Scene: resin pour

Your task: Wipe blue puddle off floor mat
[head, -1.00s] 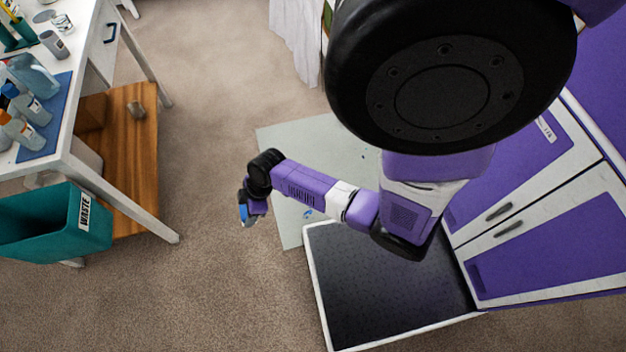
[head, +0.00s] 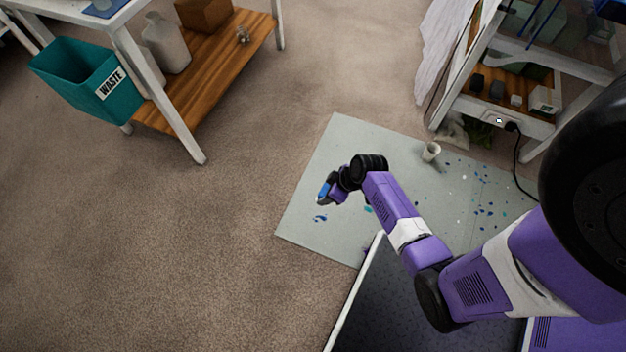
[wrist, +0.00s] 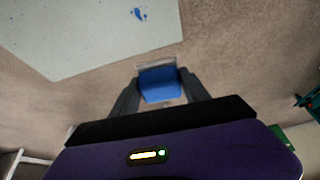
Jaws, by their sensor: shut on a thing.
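The grey-green floor mat (head: 310,232) lies on the carpet, and its corner fills the upper left of the wrist view (wrist: 70,40). A small blue puddle (head: 320,218) is near the mat's left edge; it also shows at the top of the wrist view (wrist: 139,14). My gripper (head: 324,193) is shut on a blue block (wrist: 159,84), possibly a sponge, with a pale edge. In the head view it appears just above the puddle, held clear of the floor. In the wrist view the puddle lies beyond the block, apart from it.
A shelf unit with a power strip (head: 500,121) and black cable is at right. A teal waste bin (head: 85,80) hangs by the table at left. Open carpet lies left.

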